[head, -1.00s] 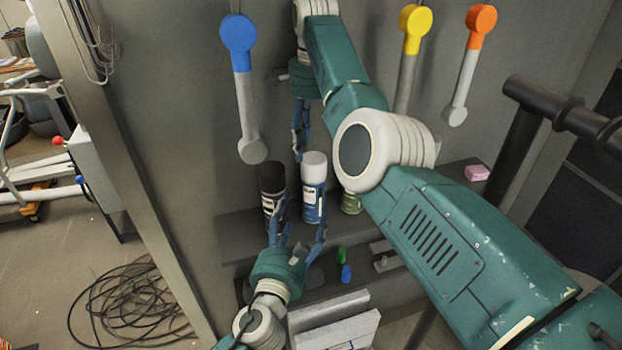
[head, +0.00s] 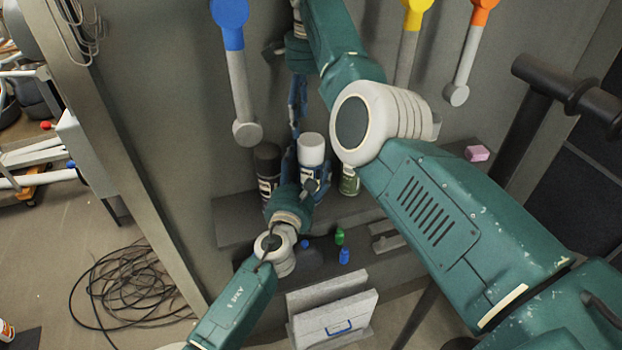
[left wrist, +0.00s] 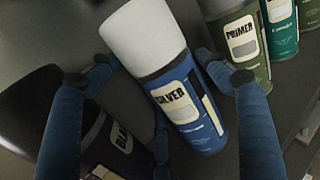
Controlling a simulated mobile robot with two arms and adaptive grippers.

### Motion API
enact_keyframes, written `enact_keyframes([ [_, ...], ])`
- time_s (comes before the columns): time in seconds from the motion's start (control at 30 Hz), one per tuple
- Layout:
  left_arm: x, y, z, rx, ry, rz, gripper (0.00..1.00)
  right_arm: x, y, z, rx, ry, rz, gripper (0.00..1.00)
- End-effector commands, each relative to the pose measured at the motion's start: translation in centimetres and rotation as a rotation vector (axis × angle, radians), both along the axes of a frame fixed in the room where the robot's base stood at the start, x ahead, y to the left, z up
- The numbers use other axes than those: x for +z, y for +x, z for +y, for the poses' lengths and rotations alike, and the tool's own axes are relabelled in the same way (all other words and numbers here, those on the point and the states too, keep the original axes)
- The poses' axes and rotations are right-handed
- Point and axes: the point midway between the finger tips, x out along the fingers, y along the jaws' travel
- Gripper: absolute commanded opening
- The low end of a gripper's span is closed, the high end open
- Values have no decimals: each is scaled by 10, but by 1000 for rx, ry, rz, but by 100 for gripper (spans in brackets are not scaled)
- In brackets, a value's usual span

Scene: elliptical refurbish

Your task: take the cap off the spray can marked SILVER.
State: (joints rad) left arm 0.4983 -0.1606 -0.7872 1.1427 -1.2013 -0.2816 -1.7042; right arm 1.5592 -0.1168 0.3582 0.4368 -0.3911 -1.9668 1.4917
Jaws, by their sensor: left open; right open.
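The SILVER spray can (left wrist: 190,115) is blue with a white cap (left wrist: 145,35) on its top. It stands on a shelf, also in the head view with its cap (head: 311,148). My left gripper (head: 304,172) is open, with one finger on each side of the can. In the left wrist view its fingers (left wrist: 170,74) straddle the can near the cap's lower edge; I cannot tell whether they touch it. My right gripper (head: 297,103) is open and empty, pointing down above the cans, slightly left of the white cap.
A black-capped can (head: 267,165) stands to the left, and a green PRIMER can (head: 349,181) to the right. Another green can (left wrist: 282,25) stands beyond PRIMER. A pink block (head: 477,153) lies on the shelf. Blue (head: 230,25) and orange-topped (head: 470,55) levers hang above.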

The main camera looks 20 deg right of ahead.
Motion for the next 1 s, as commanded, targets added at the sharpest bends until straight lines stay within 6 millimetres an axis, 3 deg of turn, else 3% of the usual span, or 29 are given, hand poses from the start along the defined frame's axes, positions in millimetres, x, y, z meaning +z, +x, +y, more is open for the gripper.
enact_keyframes([
  [0.37, 0, 4, -3, -2, 0, 1, 77, 0, 0, 0, 0, 0, 0, 66],
  [0.63, 0, 4, -3, -2, 0, 1, 23, 0, 0, 0, 0, 0, 0, 66],
  [0.77, 0, 3, -3, -2, 0, 1, 22, 0, 0, 0, 0, 0, 0, 66],
  [0.8, 0, 3, -3, -2, 0, 1, 73, 0, 0, 0, 0, 0, 0, 66],
  [0.9, 0, 3, -3, -2, 0, 1, 91, 0, 0, 0, 0, 0, 0, 66],
  [1.0, -1, 4, -3, -1, 0, 1, 91, 0, 0, 0, 0, 0, 0, 66],
])
